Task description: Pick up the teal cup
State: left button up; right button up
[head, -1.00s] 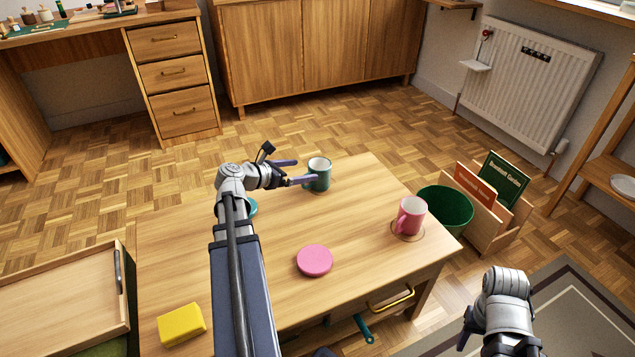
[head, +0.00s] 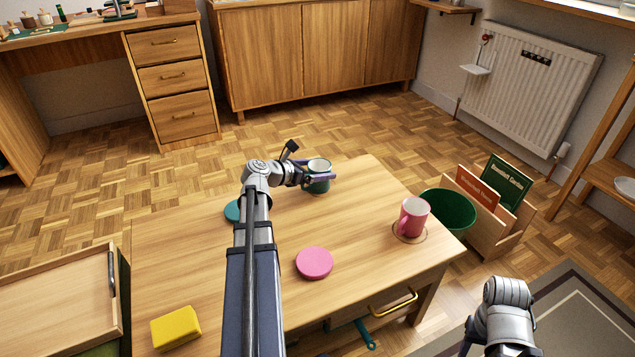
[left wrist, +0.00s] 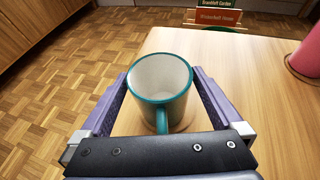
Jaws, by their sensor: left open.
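The teal cup (head: 318,181) stands upright near the far edge of the table (head: 370,240). In the left wrist view the teal cup (left wrist: 160,88) shows its white inside, and its handle points toward my gripper's palm. My left gripper (head: 321,176) is open, with one finger on each side of the cup. In the left wrist view the fingers of my left gripper (left wrist: 160,95) flank the cup; whether they touch it I cannot tell. My right arm shows at the lower right of the head view, and its fingers are not clearly visible.
A pink mug (head: 413,217) stands at the table's right. A pink disc (head: 314,263), a teal disc (head: 233,211) partly behind my left arm, and a yellow block (head: 176,328) lie on the table. A green bin (head: 447,211) stands beyond the right edge.

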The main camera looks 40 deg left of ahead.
pick_arm(q)
jog(key=shift+c, duration=0.2)
jog(key=c, duration=1.3)
jog(key=shift+r, duration=0.1)
